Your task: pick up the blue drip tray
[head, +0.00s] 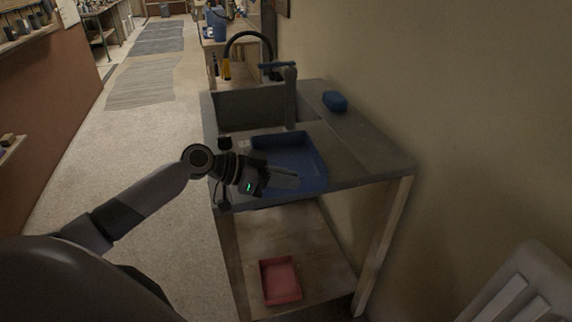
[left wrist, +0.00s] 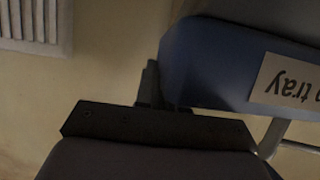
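In the left wrist view the tray's blue side (left wrist: 205,65) fills the upper right, with a white label (left wrist: 288,80) reading "tray" upside down. The fingers show apart there, one dark at the middle and one paler at the right. Contact between fingers and tray cannot be told. My right gripper is not in view.
The grey counter (head: 370,150) carries a blue block (head: 335,101) at the back right. A red tray (head: 281,280) lies on the lower shelf. A pale slatted panel (head: 520,295) is at lower right.

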